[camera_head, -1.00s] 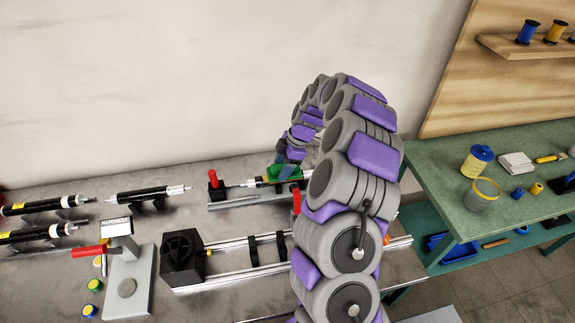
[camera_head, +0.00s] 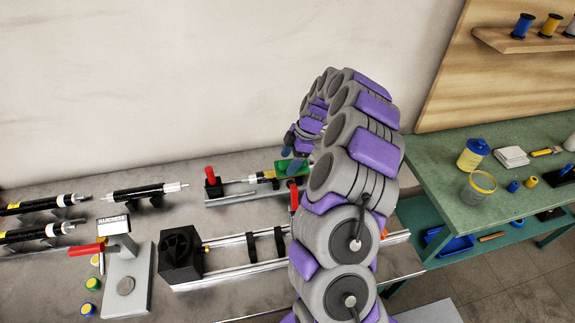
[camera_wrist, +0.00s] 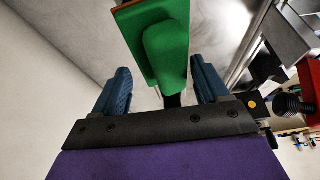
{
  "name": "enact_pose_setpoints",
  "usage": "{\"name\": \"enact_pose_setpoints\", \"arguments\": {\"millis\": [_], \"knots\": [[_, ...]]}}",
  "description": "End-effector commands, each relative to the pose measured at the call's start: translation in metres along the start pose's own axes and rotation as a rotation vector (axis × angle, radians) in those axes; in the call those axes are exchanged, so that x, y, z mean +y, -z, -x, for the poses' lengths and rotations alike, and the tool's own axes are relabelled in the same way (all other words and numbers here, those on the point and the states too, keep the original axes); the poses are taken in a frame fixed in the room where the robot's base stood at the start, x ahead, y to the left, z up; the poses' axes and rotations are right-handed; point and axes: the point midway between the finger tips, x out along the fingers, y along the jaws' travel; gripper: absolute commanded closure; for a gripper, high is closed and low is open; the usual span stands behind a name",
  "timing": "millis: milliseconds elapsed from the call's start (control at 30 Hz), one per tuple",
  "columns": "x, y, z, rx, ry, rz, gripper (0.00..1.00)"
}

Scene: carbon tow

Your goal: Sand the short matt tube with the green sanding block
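The green sanding block (camera_head: 291,168) is at the right end of the rear fixture in the head view. In the wrist view the block (camera_wrist: 168,50) has a rounded green handle and lies ahead of and between my fingers. My gripper (camera_wrist: 162,86) has its two blue fingers apart, with a visible gap on each side of the handle. In the head view my gripper (camera_head: 291,150) is just above the block, partly hidden by my arm. A shorter black tube (camera_head: 148,193) rests on stands at the left; I cannot tell whether it is the matt one.
Two more black tubes (camera_head: 45,205) lie on stands at far left. A hardness tester (camera_head: 125,265) with a red handle and a black-headed rail fixture (camera_head: 181,255) stand in front. The rear fixture has a red handle (camera_head: 211,174). A green table (camera_head: 435,165) holds jars at right.

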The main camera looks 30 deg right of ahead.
Motion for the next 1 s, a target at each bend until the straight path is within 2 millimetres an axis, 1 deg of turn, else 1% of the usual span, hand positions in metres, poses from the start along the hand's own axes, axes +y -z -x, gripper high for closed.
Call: {"name": "enact_pose_setpoints", "arguments": {"millis": [900, 933, 1000], "knots": [[0.0000, 0.0023, 0.0062, 0.001, 0.001, 0.000, 0.26], [0.0000, 0.0023, 0.0063, 0.001, 0.001, 0.000, 0.27], [0.0000, 0.0023, 0.0062, 0.001, 0.001, 0.000, 0.34]]}}
